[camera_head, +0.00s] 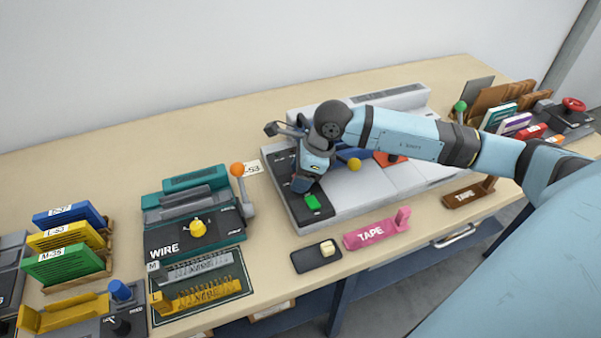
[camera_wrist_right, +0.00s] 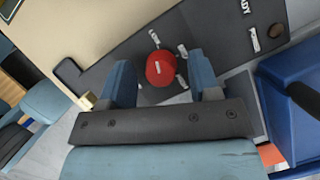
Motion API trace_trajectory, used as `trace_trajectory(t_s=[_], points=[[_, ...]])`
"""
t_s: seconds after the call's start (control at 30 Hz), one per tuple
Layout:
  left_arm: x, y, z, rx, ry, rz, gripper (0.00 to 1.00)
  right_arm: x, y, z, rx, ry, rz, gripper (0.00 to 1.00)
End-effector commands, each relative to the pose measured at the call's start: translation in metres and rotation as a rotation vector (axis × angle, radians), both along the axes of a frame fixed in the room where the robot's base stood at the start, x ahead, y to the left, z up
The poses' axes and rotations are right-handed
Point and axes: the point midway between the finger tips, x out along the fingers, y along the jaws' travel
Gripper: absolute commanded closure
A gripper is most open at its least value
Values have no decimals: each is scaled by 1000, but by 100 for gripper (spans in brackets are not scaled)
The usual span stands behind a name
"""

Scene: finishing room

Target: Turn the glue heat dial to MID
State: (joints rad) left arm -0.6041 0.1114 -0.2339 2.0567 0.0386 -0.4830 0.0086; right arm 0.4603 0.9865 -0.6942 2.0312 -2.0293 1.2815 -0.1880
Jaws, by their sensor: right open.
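The glue heat dial is most likely the red round knob (camera_wrist_right: 160,68) in the right wrist view, on a dark panel (camera_wrist_right: 215,40). It has a short white mark on top and several small white labels around it, too small to read. My right gripper (camera_wrist_right: 160,63) is open, with one finger on each side of the knob; contact cannot be told. In the head view my right gripper (camera_head: 303,186) is over the dark panel at the left end of the grey machine (camera_head: 345,200), and hides the dial there. My left gripper is not in view.
A green button (camera_head: 313,202) is just in front of my right gripper. A teal WIRE machine (camera_head: 195,215) with an orange-knobbed lever (camera_head: 237,170) stands left. A pink TAPE holder (camera_head: 375,232) and a small black pad (camera_head: 315,258) lie in front. The bench behind the WIRE machine is clear.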

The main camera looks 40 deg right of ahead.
Motion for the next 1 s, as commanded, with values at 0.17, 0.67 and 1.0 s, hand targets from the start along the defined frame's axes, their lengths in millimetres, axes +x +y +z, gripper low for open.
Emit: trace_trajectory(t_s=[0.17, 0.67, 1.0], points=[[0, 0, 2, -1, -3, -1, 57, 0, 0, 0, 0, 0, 0, 62], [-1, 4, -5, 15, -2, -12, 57, 0, 0, -1, -1, -1, -49, 90], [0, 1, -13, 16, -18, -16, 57, -1, 1, -2, 0, -2, -288, 90]])
